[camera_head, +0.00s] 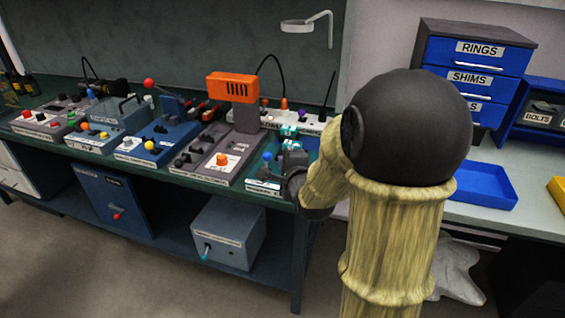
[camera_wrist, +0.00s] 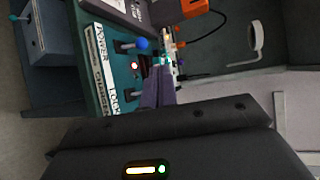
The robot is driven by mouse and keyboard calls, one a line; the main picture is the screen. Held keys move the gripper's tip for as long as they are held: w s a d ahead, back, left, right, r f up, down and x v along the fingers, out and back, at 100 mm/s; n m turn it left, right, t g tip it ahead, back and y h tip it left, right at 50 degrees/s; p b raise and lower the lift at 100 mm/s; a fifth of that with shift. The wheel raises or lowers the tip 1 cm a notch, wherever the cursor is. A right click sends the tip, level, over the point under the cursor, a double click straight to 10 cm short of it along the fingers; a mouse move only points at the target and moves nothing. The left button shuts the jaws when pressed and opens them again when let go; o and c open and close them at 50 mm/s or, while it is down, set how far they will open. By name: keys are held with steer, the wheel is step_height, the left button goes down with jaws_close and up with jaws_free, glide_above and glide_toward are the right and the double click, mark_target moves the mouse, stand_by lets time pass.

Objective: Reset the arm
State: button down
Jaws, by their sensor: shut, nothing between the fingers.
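My gripper (camera_wrist: 161,72) shows in the wrist view with its grey fingers together and nothing between them. The fingers point at the teal control panel (camera_wrist: 118,68), which carries a blue knob (camera_wrist: 142,43) and a red light. I cannot tell whether the fingertips touch the panel. In the head view, my arm reaches down to the right end of the bench (camera_head: 120,163), and the gripper is small and partly hidden there beside the teal panel (camera_head: 262,186).
Several control boxes with knobs and levers line the bench, including a blue one (camera_head: 150,146) and one with an orange top (camera_head: 231,86). A blue tray (camera_head: 481,186) and a drawer unit (camera_head: 473,58) stand on the right. A grey box (camera_head: 228,234) sits on the lower shelf.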

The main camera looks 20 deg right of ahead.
steer(key=shift+w, duration=0.1)
steer(key=s+a+f+n+g, duration=0.3)
steer(key=s+f+n+g, duration=0.1)
steer(key=s+n, duration=0.3)
steer(key=s+a+f+n+g+y, duration=0.1)
steer(key=s+a+f+n+g, duration=0.25)
steer(key=s+n, duration=0.3)
steer(key=s+a+f+n+g, duration=0.2)
steer(key=s+f+n+g, duration=0.3)
steer(key=n, duration=0.3)
steer(key=w+p+v, duration=0.2)
steer(key=p+v, duration=1.7)
steer(key=v, duration=0.1)
steer(key=shift+w+d+r, duration=0.2)
steer(key=shift+w+r, duration=0.15)
steer(key=shift+w, duration=0.05)
steer(key=shift+m, duration=0.25)
